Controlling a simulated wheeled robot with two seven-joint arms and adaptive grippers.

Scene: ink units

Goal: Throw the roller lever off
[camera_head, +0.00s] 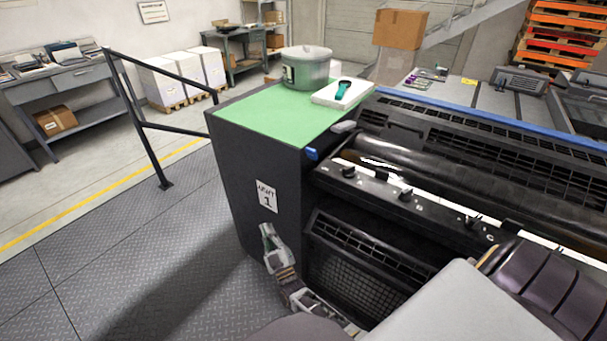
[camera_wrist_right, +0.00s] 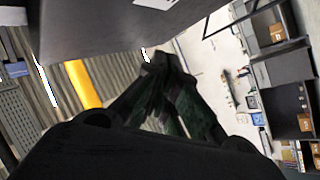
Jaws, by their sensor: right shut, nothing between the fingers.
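The black press unit (camera_head: 262,165) carries a "UNIT 1" label on its end panel. A blue-tipped part (camera_head: 311,154) sticks out at its upper corner, and a grey handle (camera_head: 343,127) lies just behind it. Several small black knobs or levers (camera_head: 405,193) stand along the rail in front of the roller (camera_head: 430,170). I cannot tell which of these is the roller lever, or its position. My right gripper (camera_head: 267,233) is beside the lower end panel, below the label, apart from these controls. Its fingers meet in the right wrist view (camera_wrist_right: 160,62), shut and empty. My left gripper is out of view.
A grey-green tub (camera_head: 306,70) and a white tray (camera_head: 336,101) with a teal tool stand on the green top (camera_head: 262,117). A black handrail (camera_head: 142,123) stands left of the unit. The plate floor (camera_head: 110,240) between is clear.

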